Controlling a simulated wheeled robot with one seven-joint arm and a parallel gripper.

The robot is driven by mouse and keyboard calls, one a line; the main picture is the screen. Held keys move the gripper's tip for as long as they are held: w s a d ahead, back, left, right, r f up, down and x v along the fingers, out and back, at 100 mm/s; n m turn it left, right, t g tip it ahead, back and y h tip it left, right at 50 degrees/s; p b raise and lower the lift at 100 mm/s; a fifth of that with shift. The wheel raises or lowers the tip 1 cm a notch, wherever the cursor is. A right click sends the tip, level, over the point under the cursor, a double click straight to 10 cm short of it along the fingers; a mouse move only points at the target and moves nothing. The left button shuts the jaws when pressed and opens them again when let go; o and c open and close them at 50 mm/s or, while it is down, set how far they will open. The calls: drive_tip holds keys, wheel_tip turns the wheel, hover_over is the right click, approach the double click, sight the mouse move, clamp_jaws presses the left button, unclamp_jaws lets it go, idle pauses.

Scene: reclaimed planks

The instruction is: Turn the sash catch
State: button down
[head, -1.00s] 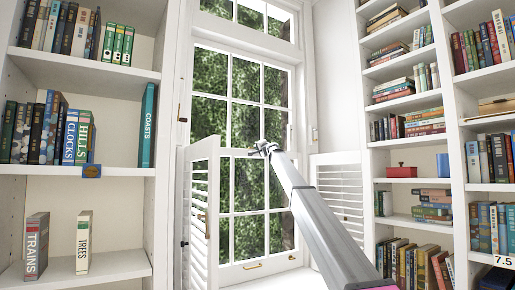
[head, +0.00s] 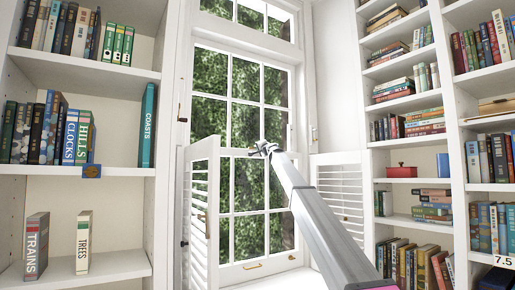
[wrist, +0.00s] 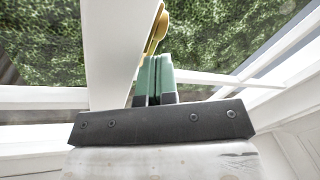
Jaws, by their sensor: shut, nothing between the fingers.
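The sash catch (wrist: 155,32) is a brass piece with a rounded knob end, seen in the wrist view just beyond my fingertips, beside a white window bar. In the head view I cannot make it out; my gripper is in front of that part of the window. My gripper (wrist: 153,78) has its green fingers shut together with nothing between them. The fingertips are very close to the lower end of the catch; I cannot tell whether they touch it. In the head view my gripper (head: 262,149) is at the meeting rail of the window (head: 240,120).
A louvred shutter (head: 200,205) stands open at the left of the window and another (head: 340,190) at the right. Bookshelves (head: 120,172) flank both sides. A brass pull (head: 253,267) sits on the lower sash. The space in front of the window is clear.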

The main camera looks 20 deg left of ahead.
drive_tip(key=shift+s, duration=0.1)
drive_tip(key=shift+s+d, duration=0.15)
drive_tip(key=shift+s, duration=0.9)
drive_tip(key=shift+s+d, duration=0.1)
drive_tip(key=shift+s, duration=0.9)
drive_tip(key=shift+s, duration=0.1)
drive_tip(key=s, duration=0.4)
drive_tip(key=shift+s+d, duration=0.2)
drive_tip(key=shift+s, duration=0.15)
